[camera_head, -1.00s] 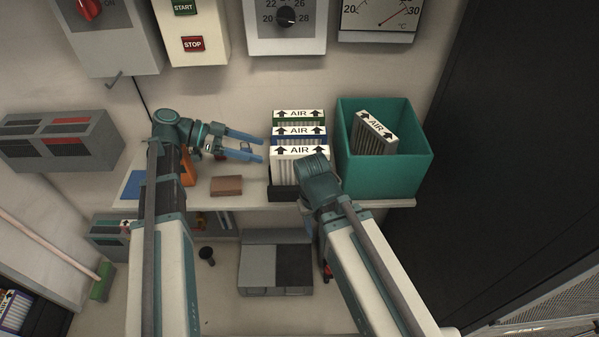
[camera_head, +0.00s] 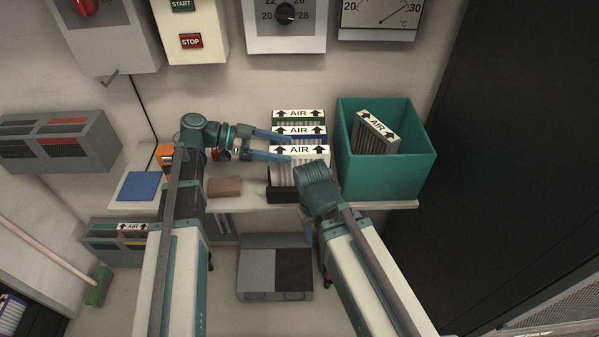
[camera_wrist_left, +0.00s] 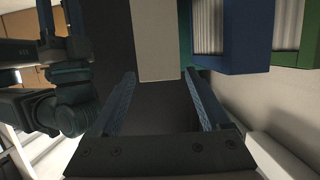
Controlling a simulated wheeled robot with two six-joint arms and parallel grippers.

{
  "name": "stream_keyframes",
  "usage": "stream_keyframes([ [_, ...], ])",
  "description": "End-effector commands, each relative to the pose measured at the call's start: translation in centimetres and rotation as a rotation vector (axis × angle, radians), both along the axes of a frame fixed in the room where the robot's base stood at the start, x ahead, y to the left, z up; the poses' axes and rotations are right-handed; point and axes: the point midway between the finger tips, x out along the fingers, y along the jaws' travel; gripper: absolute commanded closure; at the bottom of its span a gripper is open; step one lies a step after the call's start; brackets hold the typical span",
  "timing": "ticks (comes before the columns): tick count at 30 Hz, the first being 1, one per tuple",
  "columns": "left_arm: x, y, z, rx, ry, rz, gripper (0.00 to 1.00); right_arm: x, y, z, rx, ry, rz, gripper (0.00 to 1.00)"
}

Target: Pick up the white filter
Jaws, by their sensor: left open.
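The white filter (camera_head: 299,151) stands upright at the front of a row of filters on the shelf, its "AIR" label up. Behind it stand a blue-framed filter (camera_head: 299,131) and a green-framed filter (camera_head: 299,114). My left gripper (camera_head: 290,147) is open at the left end of the white filter, one finger on each side of it in the picture. In the left wrist view, the white filter (camera_wrist_left: 158,42) shows between the open fingertips (camera_wrist_left: 159,74); contact cannot be told. My right gripper (camera_head: 310,232) is mostly hidden behind its wrist, in front of the shelf.
A teal bin (camera_head: 388,182) with a grey filter (camera_head: 376,133) stands right of the row. A dark holder (camera_head: 283,194) shows below the white filter. My right arm is close in front of the row.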

Motion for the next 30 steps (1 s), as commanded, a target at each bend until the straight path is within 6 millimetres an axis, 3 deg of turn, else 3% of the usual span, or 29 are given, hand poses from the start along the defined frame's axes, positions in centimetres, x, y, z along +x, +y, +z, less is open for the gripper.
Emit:
stream_keyframes([
  [8, 0.0, -0.9, -0.5, 0.000, 0.000, -0.001, 0.20, 0.0, 0.0, -0.5, 0.000, 0.000, 0.000, 0.50],
  [18, 0.1, -4.9, -1.9, 0.000, 0.001, -0.001, 0.20, 0.0, 0.0, -1.9, 0.000, 0.000, 0.000, 0.50],
  [24, 0.2, -5.0, -1.8, 0.000, 0.002, 0.002, 0.20, 0.0, 0.0, -1.8, 0.000, 0.000, 0.000, 0.50],
  [30, 0.2, -4.9, -1.8, 0.000, 0.001, 0.001, 0.54, 0.0, 0.0, -1.8, 0.000, 0.000, 0.000, 0.50],
])
